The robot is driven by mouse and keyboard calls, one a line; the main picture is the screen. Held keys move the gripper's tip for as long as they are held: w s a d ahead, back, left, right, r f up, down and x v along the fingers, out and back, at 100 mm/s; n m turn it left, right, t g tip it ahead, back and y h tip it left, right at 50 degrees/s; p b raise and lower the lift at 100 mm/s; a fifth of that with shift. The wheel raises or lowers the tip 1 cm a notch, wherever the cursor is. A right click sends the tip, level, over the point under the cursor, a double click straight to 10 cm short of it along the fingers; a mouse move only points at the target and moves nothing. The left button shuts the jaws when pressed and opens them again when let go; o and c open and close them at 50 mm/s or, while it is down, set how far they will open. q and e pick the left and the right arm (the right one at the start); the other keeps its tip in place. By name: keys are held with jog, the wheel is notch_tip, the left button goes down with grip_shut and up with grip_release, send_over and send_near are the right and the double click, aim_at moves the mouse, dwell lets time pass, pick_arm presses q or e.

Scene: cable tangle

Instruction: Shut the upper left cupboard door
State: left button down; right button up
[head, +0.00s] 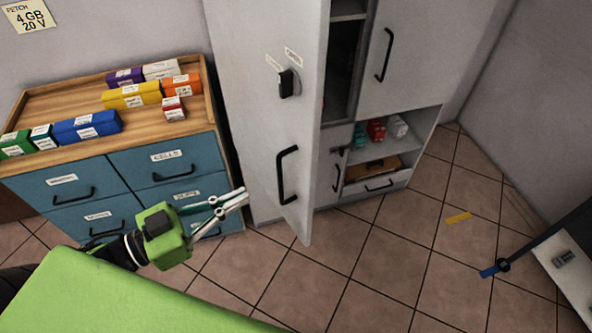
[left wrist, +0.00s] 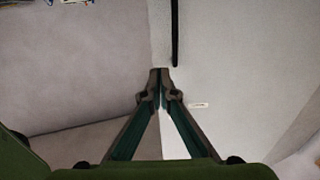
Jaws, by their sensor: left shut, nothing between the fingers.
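The cupboard (head: 350,103) stands at the back centre of the head view. Its tall left door (head: 240,100) stands open, swung out towards me, with a dark gap and shelf behind its free edge. The door bears a black bar handle (head: 287,175) and a black knob (head: 288,83) with small labels. My left gripper (head: 243,196) is shut and empty, left of the door's lower part; I cannot tell whether it touches. In the left wrist view its fingertips (left wrist: 160,73) meet in front of pale panels, below a dark vertical bar (left wrist: 175,32). My right gripper is out of view.
A wooden-topped blue drawer unit (head: 130,165) with several coloured boxes stands left of the cupboard. The upper right door (head: 410,50) looks shut. An open shelf (head: 372,158) holds small items. Tiled floor (head: 390,260) in front is mostly clear, with a yellow strip (head: 458,218).

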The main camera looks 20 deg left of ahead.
pick_arm(q)
jog(key=p, duration=0.2)
send_near(304, 165)
jog(key=x, duration=0.5)
jog(key=shift+r, duration=0.2)
jog(key=shift+p+x, duration=0.4)
jog(key=shift+x, duration=0.6)
jog(key=shift+f, duration=0.2)
jog(key=shift+d, duration=0.1)
